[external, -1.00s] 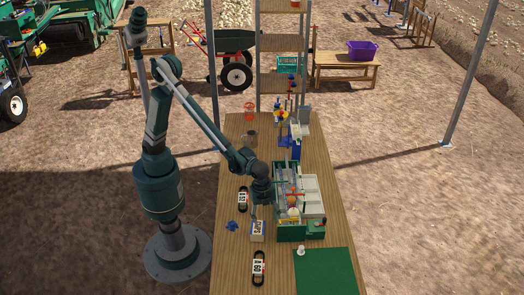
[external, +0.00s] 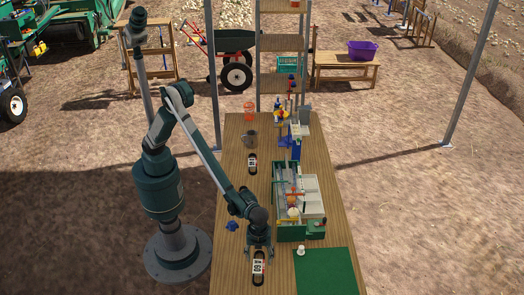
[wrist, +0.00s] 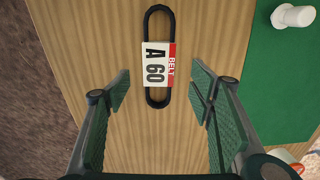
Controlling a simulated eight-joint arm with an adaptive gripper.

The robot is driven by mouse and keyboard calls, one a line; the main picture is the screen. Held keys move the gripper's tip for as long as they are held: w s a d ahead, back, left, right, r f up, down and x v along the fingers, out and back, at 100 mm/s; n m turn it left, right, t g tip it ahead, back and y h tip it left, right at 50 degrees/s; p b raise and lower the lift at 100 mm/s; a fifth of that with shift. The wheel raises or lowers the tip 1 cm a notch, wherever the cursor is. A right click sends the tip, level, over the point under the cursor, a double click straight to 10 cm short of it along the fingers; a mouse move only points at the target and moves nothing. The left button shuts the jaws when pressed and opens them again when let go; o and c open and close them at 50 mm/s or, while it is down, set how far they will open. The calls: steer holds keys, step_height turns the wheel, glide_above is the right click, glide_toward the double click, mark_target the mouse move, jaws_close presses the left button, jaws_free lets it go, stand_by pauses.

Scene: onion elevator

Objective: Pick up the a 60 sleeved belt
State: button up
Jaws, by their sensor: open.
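The A 60 sleeved belt (external: 257,267) is a black loop in a white sleeve with a red edge, lying flat near the table's front end. In the wrist view the belt (wrist: 158,62) lies lengthwise ahead of and between the fingers, its sleeve reading "BELT A 60". My gripper (external: 258,250) is open and points down over the belt's far end. In the wrist view my gripper (wrist: 161,92) has one finger on each side of the belt's line, with clear gaps. Nothing is between the fingers that looks held.
A green mat (external: 323,271) with a white knobbed item (external: 300,251) lies to the right. A blue item (external: 232,226) sits left of my arm.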

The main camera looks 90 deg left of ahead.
mark_target(259, 266)
steer(key=shift+f, duration=1.3)
steer(key=shift+s+f+b, duration=0.1)
steer(key=shift+f+b, duration=0.25)
steer(key=shift+f, duration=2.25)
steer(key=c, duration=1.1)
steer(key=shift+o, duration=0.2)
step_height(259, 266, up, 10)
steer(key=shift+p, duration=0.45)
